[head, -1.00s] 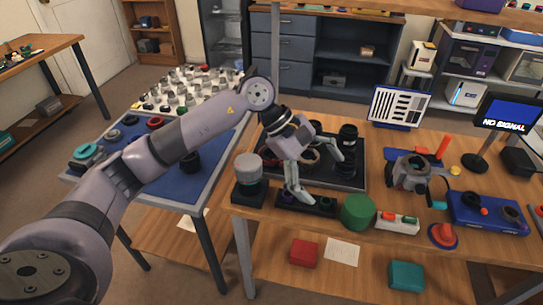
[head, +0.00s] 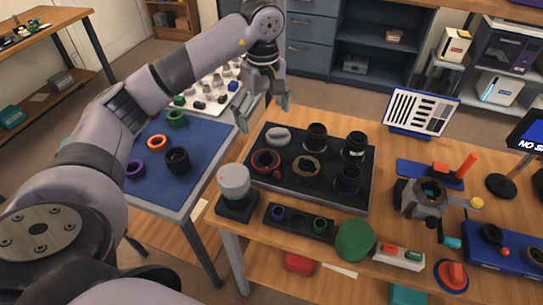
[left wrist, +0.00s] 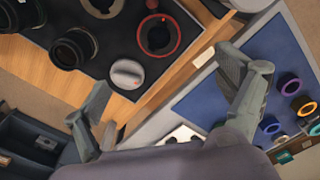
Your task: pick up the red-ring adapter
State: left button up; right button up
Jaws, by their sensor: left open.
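The red-ring adapter (head: 266,161), a dark ring piece with a red rim, sits in the left part of the black tray (head: 325,198). It also shows at the top of the left wrist view (left wrist: 158,35). My left gripper (head: 263,110) is open and empty, above the back left corner of the tray. Its fingers point down, apart from the adapter. In the left wrist view the open fingers (left wrist: 165,72) are spread wide, with the adapter beyond them. My right gripper is not in view.
The tray also holds a light grey cap (head: 278,135) and several dark lens parts. A grey-topped cylinder (head: 233,180) stands at the tray's front left. A black holder (head: 299,222) lies in front. A blue-topped table (head: 205,150) with colored rings is at left.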

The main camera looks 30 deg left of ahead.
pick_arm(q)
send_over(267, 163)
jog(key=s, duration=0.1)
notch_tip(267, 163, down, 6)
jog(key=r, duration=0.1)
jog(key=f, duration=0.2)
jog(key=f+p, duration=0.1)
jog(key=shift+w+a+f, duration=0.15)
jog(key=shift+a+f, duration=0.05)
jog(key=shift+f, duration=0.2)
jog(key=shift+f+p, duration=0.3)
jog(key=shift+f, duration=0.7)
jog(key=shift+d+f+p, duration=0.1)
jog(key=shift+f+p, duration=0.2)
jog(key=shift+f, duration=0.1)
jog(key=f, duration=0.2)
jog(key=f+p, duration=0.1)
jog(key=shift+w+d+f, duration=0.1)
jog(key=shift+w+f, duration=0.2)
jog(key=shift+f, duration=0.4)
jog(key=c, duration=1.3)
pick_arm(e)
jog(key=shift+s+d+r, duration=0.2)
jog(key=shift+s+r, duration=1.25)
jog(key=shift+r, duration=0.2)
pick_arm(q)
jog(key=shift+r, duration=0.1)
